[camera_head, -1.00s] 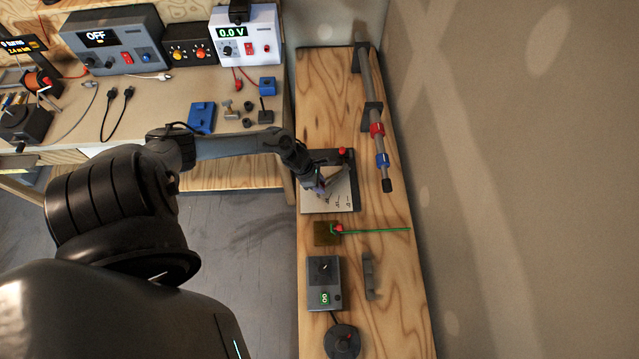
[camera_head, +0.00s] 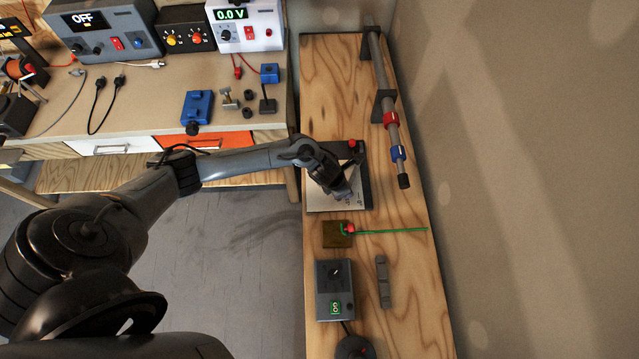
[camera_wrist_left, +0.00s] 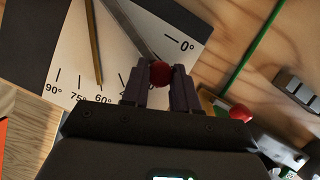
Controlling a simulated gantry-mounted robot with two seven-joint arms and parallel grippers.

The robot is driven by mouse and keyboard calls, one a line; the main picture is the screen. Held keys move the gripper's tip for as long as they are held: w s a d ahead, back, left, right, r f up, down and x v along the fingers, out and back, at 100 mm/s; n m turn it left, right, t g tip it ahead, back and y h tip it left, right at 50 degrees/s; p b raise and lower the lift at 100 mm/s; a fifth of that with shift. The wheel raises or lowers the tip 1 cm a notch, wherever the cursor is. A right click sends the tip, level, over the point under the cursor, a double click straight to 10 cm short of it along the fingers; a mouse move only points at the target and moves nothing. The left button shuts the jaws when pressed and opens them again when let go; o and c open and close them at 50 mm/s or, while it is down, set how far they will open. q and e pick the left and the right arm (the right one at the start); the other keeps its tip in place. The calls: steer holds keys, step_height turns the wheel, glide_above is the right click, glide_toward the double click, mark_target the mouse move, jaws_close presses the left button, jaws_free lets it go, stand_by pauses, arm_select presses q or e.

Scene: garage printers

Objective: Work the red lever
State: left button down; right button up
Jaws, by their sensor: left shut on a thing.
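The red lever's ball knob (camera_wrist_left: 160,73) sits between my left gripper's (camera_wrist_left: 158,85) fingers in the left wrist view. Its grey rod (camera_wrist_left: 128,28) runs up and left over a white angle card (camera_wrist_left: 75,65) marked from 0° to 90°. The knob is nearer the 0° mark than the 90° mark. A thin brown pointer (camera_wrist_left: 94,45) lies over the card by the 60° mark. In the head view my left gripper (camera_head: 347,196) is over the card (camera_head: 322,197) and hides the held knob. My right gripper is not seen.
A brown block (camera_head: 335,236) with a red knob and long green rod (camera_head: 390,230) stands nearer me. A grey control box (camera_head: 335,290) and grey bracket (camera_head: 383,282) follow. A rail with red and blue collars (camera_head: 391,120) runs along the right. Another bench (camera_head: 150,115) stands left.

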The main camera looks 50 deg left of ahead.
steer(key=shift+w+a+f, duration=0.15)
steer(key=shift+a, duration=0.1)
arm_select(q)
steer(key=c, duration=0.9)
jaws_free()
steer(key=shift+d, duration=0.1)
steer(key=shift+o, duration=0.2)
steer(key=shift+r, duration=0.1)
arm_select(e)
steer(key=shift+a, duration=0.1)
arm_select(q)
steer(key=v, duration=1)
steer(key=shift+r+p, duration=0.3)
steer(key=shift+p, duration=0.1)
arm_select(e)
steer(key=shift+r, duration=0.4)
arm_select(q)
steer(key=shift+s, duration=0.1)
